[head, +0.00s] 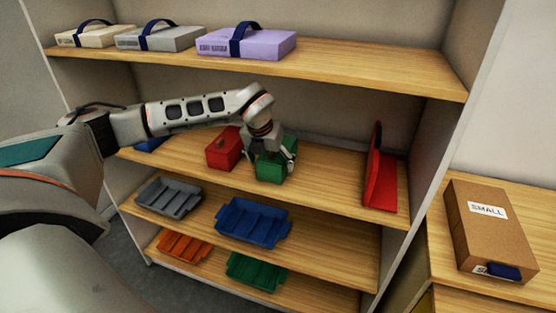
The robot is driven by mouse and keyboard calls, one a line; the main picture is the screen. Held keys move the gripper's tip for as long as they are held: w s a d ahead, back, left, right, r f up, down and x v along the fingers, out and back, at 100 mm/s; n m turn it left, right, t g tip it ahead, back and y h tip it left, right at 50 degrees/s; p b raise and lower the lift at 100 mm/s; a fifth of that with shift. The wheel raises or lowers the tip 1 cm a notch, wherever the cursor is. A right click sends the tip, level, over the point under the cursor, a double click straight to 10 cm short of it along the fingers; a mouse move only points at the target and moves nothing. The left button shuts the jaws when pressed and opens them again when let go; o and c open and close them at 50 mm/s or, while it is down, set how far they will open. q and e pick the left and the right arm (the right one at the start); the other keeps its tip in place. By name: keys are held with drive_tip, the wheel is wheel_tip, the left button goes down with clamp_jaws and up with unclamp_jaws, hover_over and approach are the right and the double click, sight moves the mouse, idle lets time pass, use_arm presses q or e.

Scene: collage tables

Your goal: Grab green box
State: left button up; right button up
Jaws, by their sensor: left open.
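The green box (270,172) sits on the second shelf from the top, right of a red box (223,148). My left arm reaches in from the left, and my left gripper (275,153) points down at the green box. Its fingers are open, with one finger near the right side of the box and the other toward its left side. The gripper covers part of the top of the box. I cannot tell whether the fingers touch it. My right gripper is not in view.
A red bookend-like piece (381,180) stands right on the same shelf (325,180). Lower shelves hold grey (168,197), blue (252,222), orange and green trays. Cases, including a purple one (246,45), lie above. A cardboard box (490,230) is on the right table.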

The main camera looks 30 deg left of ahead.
use_arm(q)
drive_tip(key=shift+w+a+p, duration=0.15)
drive_tip(key=shift+w+a, duration=0.05)
drive_tip(key=shift+w, duration=0.7)
drive_tip(key=shift+w+a+p, duration=0.1)
drive_tip(key=shift+w+a, duration=0.05)
drive_tip(key=shift+w, duration=0.75)
drive_tip(key=shift+w+a+p, duration=0.15)
drive_tip(key=shift+w+a, duration=0.05)
drive_tip(key=shift+w, duration=0.7)
drive_tip(key=shift+w+a+f, duration=0.15)
drive_tip(key=shift+w+f, duration=0.15)
drive_tip(key=shift+f, duration=0.25)
drive_tip(key=c, duration=1.2)
